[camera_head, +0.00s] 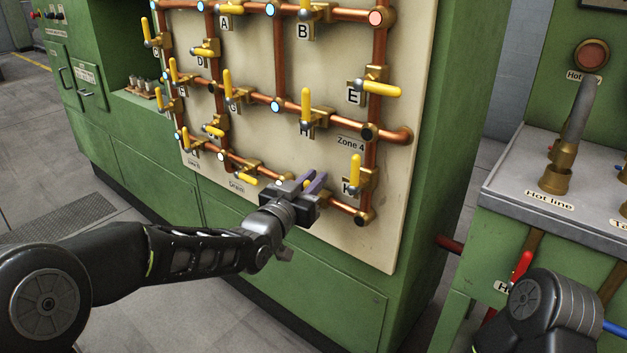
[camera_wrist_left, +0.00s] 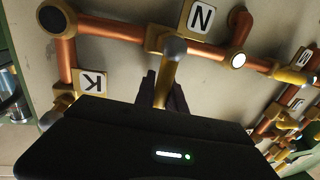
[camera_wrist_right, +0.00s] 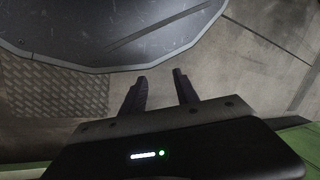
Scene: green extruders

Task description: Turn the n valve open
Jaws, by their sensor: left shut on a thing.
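The N valve shows in the left wrist view, with its brass body and rounded grey hub beside the N label (camera_wrist_left: 200,17). Its yellow handle (camera_wrist_left: 167,74) runs from the hub down between the fingers of my left gripper (camera_wrist_left: 164,88). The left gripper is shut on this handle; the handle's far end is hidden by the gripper. In the head view the left gripper (camera_head: 314,184) is at the lowest copper pipe and covers the N valve. My right gripper (camera_wrist_right: 160,88) shows in the right wrist view, open and empty.
The K valve (camera_head: 355,173) is just right of the left gripper. Several other yellow-handled valves line the copper pipes on the cream panel (camera_head: 400,100). At right stands a bench (camera_head: 515,205) labelled Hot line, with a red-handled valve (camera_head: 522,266) below it.

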